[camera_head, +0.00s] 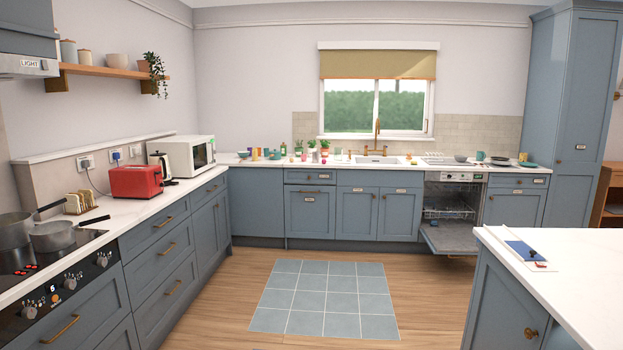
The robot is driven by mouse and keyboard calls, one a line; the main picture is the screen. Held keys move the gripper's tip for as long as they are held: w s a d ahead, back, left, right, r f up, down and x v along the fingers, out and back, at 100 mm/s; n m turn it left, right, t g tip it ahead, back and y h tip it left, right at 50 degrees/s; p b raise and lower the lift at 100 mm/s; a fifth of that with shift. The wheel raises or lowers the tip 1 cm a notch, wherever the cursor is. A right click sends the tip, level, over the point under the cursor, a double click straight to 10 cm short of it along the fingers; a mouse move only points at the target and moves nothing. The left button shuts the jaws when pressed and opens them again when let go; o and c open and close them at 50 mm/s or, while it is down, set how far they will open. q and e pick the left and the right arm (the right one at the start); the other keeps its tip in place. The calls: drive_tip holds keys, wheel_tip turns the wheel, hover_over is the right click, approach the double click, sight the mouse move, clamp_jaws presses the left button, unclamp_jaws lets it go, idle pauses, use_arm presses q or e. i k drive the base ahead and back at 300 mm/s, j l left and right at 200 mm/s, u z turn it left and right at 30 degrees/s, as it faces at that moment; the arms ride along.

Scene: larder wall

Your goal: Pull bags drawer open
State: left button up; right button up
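Neither of my grippers is in the head view. Several blue drawers show, all looking shut. On the far wall, a drawer (300,176) sits left of the sink, above a labelled cupboard. Another drawer (508,182) with a small label sits right of the dishwasher. On the left run, a stack of drawers with brass handles includes a top drawer (150,226), a middle drawer (155,256) and a bottom drawer (160,298). The small labels on the far fronts are too small to read, so I cannot tell which drawer is the bags drawer.
The dishwasher door (450,238) hangs open into the room. A white-topped island (580,285) stands at the right front. Pans (52,237) stand on the left hob. The wooden floor (225,305) and the blue tiled patch (325,297) between the counters are clear.

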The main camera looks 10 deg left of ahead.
sight(295, 175)
drive_tip(key=i+u, duration=0.15)
drive_tip(key=i, duration=5.85)
drive_tip(key=i+j+z, duration=0.1)
drive_tip(key=i+z, duration=0.15)
drive_tip(key=i, duration=0.25)
drive_tip(key=i+j+z, duration=0.25)
drive_tip(key=i, duration=0.25)
drive_tip(key=l, duration=0.1)
